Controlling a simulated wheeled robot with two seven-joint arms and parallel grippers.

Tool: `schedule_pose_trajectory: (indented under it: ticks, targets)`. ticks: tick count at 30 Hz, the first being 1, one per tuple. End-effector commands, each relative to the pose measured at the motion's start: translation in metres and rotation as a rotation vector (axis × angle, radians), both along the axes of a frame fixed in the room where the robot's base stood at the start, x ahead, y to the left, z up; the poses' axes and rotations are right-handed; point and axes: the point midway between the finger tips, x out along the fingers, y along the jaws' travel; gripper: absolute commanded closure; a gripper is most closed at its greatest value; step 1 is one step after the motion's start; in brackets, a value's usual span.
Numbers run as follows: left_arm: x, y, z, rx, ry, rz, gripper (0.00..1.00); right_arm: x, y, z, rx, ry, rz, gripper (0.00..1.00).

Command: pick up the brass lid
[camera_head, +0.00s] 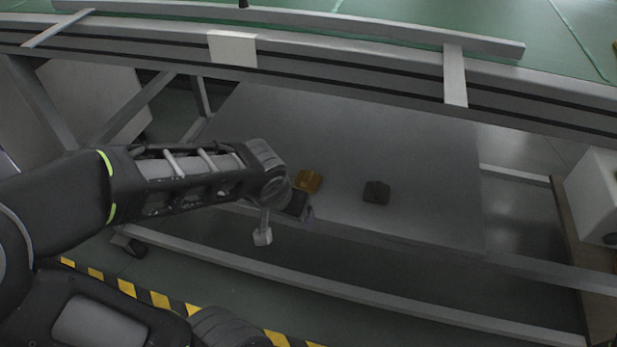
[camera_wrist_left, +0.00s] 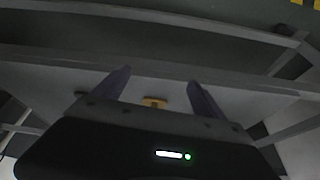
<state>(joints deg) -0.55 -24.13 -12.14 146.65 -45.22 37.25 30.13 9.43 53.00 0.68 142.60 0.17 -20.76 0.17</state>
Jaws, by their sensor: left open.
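The brass lid (camera_head: 308,181) is a small golden-yellow piece lying on the grey lower shelf, near its front edge. It also shows in the left wrist view (camera_wrist_left: 154,102), between and beyond my two fingers, partly hidden by the gripper body. My left gripper (camera_head: 306,212) is at the shelf's front edge, close to the lid and in front of it. In the left wrist view my left gripper (camera_wrist_left: 158,84) has its fingers wide apart with nothing held between them. I cannot tell the exact gap to the lid. My right gripper is not in view.
A dark brown block (camera_head: 376,192) lies on the shelf to the right of the lid. The grey shelf (camera_head: 420,150) is otherwise bare. The upper table beam (camera_head: 330,60) runs above it. A lower frame bar (camera_head: 330,288) crosses in front, and a white box (camera_head: 595,195) stands at right.

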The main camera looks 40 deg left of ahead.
Motion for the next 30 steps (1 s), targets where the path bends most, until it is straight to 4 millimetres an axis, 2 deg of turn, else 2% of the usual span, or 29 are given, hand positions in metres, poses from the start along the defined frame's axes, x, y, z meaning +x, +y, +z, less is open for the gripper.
schedule_pose_trajectory:
  ticks: [5,10,14,18,22,30]
  targets:
    - [0.001,0.0,0.0,-0.001,0.0,0.0,0.18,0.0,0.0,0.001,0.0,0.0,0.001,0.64]
    - [0.012,0.003,0.002,-0.002,0.002,-0.002,0.18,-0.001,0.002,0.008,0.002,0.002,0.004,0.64]
    - [0.028,0.009,0.003,0.0,0.003,-0.002,0.18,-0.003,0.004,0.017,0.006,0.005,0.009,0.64]
    - [0.055,0.018,-0.002,-0.001,0.0,-0.001,0.18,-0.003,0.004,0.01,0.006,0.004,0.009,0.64]
    - [0.071,0.023,-0.001,-0.002,0.0,-0.001,0.18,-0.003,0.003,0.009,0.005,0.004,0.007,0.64]
    - [0.077,0.025,0.0,-0.002,-0.001,-0.001,0.18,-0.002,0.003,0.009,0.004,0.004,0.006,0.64]
